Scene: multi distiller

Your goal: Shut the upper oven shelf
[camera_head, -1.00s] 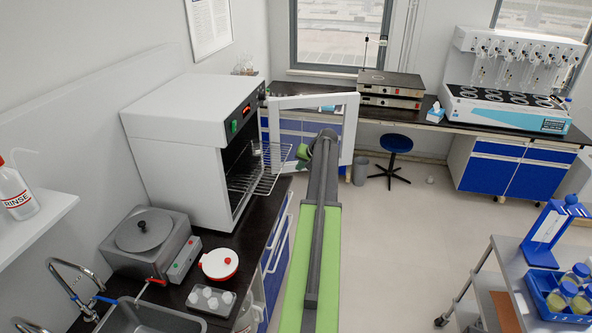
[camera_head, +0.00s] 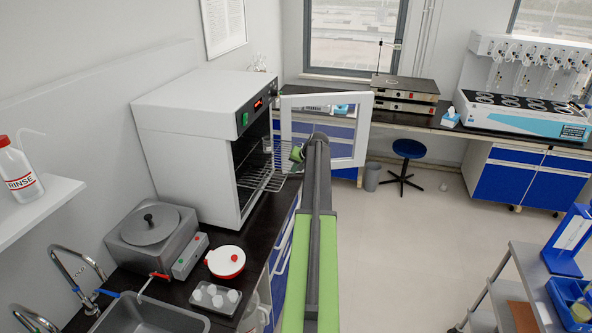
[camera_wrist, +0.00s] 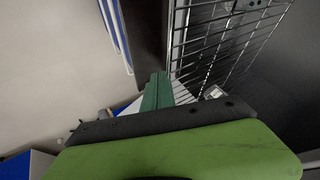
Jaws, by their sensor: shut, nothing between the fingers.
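The white oven (camera_head: 195,150) stands on the dark left bench with its framed door (camera_head: 361,135) swung wide open. A wire shelf (camera_head: 284,172) sticks out of the oven's dark opening; a second rack level shows lower inside. My gripper (camera_head: 297,152) is at the outer end of the projecting shelf, between oven and door, partly hidden by my arm. In the wrist view, my green fingers (camera_wrist: 157,90) are together and empty. The wire shelf (camera_wrist: 232,40) lies just right of the fingertips there; I cannot tell whether they touch.
A grey heating bath (camera_head: 150,235), a red-and-white pot (camera_head: 225,262) and a sink (camera_head: 150,318) are on the bench in front of the oven. A blue stool (camera_head: 408,150) stands behind. The floor to the right is clear up to a trolley (camera_head: 520,275).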

